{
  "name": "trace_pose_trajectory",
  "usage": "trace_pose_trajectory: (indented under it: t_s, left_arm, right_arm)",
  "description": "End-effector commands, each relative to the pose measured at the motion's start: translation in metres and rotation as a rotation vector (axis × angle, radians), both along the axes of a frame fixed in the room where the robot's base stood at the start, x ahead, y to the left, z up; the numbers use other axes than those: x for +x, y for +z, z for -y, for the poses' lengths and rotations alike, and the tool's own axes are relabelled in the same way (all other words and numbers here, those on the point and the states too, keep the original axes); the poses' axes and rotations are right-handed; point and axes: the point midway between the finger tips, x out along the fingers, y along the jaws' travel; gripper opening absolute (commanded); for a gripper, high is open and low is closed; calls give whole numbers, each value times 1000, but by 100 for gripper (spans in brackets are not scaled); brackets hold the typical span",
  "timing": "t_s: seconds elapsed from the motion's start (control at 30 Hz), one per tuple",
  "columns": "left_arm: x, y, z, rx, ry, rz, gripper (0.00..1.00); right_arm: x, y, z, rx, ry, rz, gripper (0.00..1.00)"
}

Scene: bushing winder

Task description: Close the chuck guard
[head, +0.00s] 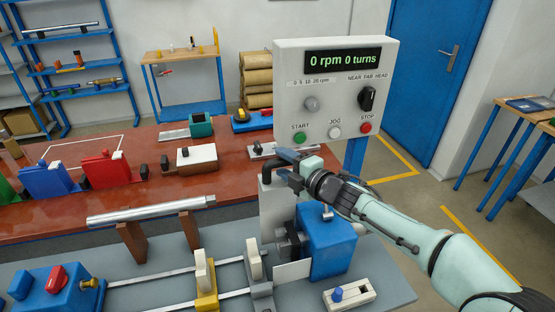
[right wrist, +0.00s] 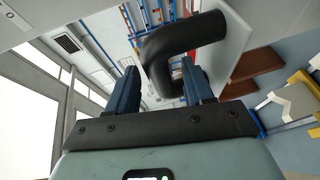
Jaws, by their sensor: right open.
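The chuck guard (head: 273,212) is a pale grey panel standing upright beside the blue headstock (head: 328,240). The dark chuck (head: 290,243) shows uncovered in front of it. A black bent handle (head: 266,172) is at the guard's top. My right gripper (head: 287,171) is at this handle, with its jaws open. In the right wrist view, the thick black handle (right wrist: 165,60) curves between and beyond the two blue-grey fingers (right wrist: 160,88), attached to the pale guard panel (right wrist: 238,38). Whether the fingers touch it, I cannot tell. My left gripper is not in view.
A control box (head: 335,88) with a display reading 0 rpm 0 turns stands behind the gripper. Rails with a yellow support (head: 206,290) run left to a blue tailstock (head: 57,290). A metal bar (head: 150,209) rests on brown stands. A red bench (head: 110,200) lies behind.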

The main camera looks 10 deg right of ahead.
Motion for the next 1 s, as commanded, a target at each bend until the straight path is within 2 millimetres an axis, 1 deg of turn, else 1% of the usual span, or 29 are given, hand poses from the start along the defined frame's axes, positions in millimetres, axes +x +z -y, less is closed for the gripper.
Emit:
trace_pose_trajectory:
  t_s: [0.03, 0.1, 0.2, 0.33, 0.57, 0.6, 0.67, 0.7, 0.73, 0.77, 1.0]
  left_arm:
    - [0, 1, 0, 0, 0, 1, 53]
    - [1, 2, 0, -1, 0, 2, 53]
    - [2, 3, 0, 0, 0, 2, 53]
    - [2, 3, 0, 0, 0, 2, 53]
    - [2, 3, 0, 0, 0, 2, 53]
    - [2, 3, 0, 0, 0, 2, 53]
    - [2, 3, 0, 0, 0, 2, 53]
    - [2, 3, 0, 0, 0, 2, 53]
    - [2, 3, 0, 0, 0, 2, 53]
    - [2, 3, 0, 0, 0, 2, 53]
    - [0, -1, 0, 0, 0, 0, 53]
  right_arm:
    - [8, -1, -5, 1, 3, 0, 52]
    - [16, -2, -8, 2, 2, 0, 52]
    - [24, -3, -12, 1, 1, 0, 52]
    - [29, -5, -14, 1, 0, 0, 52]
    - [29, -5, -14, 0, 0, 0, 52]
    - [29, -5, -14, 1, 0, 0, 45]
    - [29, -5, -14, 1, 0, 0, 26]
    - [29, -5, -14, 1, 0, 0, 13]
    - [29, -5, -14, 1, 0, 0, 3]
    - [29, -5, -14, 1, 0, 0, 0]
    - [29, -6, -14, 1, 0, 5, 0]
